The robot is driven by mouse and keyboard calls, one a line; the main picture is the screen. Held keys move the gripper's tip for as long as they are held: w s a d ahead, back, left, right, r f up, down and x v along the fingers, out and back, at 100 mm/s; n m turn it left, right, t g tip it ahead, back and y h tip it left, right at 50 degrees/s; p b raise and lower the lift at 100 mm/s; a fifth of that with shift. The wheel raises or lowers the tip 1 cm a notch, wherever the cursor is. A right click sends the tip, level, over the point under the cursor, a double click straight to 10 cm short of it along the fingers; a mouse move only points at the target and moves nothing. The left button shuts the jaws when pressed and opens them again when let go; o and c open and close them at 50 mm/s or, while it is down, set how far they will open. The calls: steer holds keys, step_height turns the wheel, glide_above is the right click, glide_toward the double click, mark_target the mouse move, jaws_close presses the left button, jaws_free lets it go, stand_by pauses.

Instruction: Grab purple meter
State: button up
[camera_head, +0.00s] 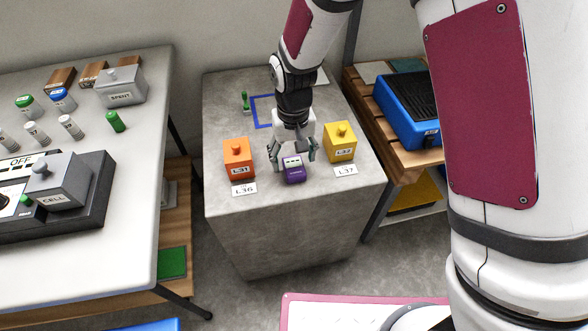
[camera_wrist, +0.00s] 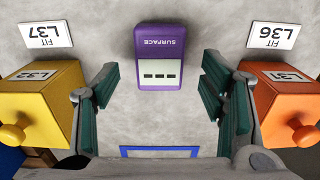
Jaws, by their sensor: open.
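The purple meter (camera_head: 293,172) sits on the grey stone block, between an orange box and a yellow box. In the wrist view the purple meter (camera_wrist: 159,57) shows the word SURFACE and a pale display with dark dashes. My gripper (camera_head: 295,157) is open and empty, just above and behind the meter. In the wrist view the fingers of my gripper (camera_wrist: 160,95) stand apart, and the meter shows centred ahead between them. I see no finger contact with it.
The orange box (camera_head: 238,158) labelled L31 stands close left of my gripper; the yellow box (camera_head: 340,142) labelled L32 stands close right. Cards L36 (camera_head: 244,189) and L37 (camera_head: 346,171) lie in front. A green-handled item (camera_head: 245,101) stands behind. A white table (camera_head: 130,200) is at left.

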step_height(320, 180, down, 2)
steer(key=shift+f, duration=0.1)
steer(key=c, duration=1.3)
